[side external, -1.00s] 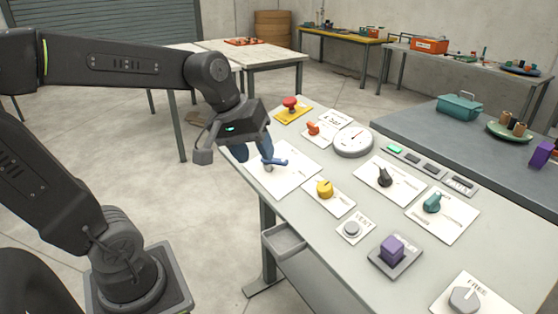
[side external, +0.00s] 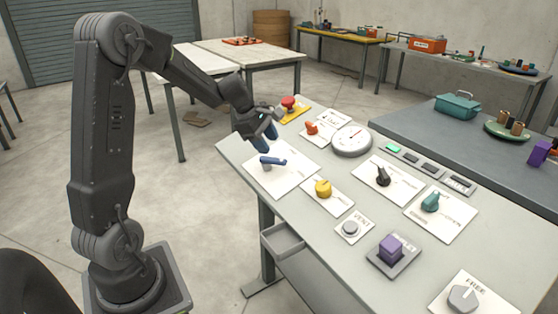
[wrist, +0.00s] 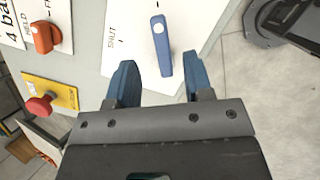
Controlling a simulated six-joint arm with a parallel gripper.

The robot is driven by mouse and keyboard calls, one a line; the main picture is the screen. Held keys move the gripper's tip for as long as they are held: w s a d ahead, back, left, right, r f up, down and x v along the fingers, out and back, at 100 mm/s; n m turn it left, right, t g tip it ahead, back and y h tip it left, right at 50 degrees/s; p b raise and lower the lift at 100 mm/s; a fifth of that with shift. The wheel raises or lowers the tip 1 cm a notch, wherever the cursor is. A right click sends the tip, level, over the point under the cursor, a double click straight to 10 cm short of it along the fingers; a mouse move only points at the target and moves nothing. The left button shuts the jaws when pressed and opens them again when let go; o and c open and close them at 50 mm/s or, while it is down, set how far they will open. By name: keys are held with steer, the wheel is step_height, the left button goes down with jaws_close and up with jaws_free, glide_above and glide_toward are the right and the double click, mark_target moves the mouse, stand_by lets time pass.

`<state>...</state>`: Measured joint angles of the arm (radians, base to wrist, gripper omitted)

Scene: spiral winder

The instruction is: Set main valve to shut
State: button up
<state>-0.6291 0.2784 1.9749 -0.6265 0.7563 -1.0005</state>
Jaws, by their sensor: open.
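The main valve is a blue lever (side external: 272,161) on a white plate (side external: 290,180) at the console's left edge. In the wrist view the lever (wrist: 162,50) runs nearly up and down the picture, with a pale dot at its upper end. The word SHUT (wrist: 112,37) and a short tick are printed on the plate left of it; the lever does not point at that tick. My gripper (side external: 268,139) is open and empty, behind the lever in the side view. In the wrist view the gripper's (wrist: 157,65) blue fingers flank the lever's lower end, with gaps on both sides. Contact is not visible.
A red mushroom button (side external: 289,103) on a yellow plate and an orange knob (side external: 312,128) lie beyond my gripper. A yellow knob (side external: 323,188), a round gauge (side external: 351,141) and several other controls cover the console to the right.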

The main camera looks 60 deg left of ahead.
mark_target(279, 160)
steer(key=x, duration=0.7)
steer(key=shift+w+d+f, duration=0.1)
steer(key=shift+w+f, duration=0.05)
steer(key=shift+f, duration=0.1)
steer(key=shift+c, duration=0.2)
jaws_close()
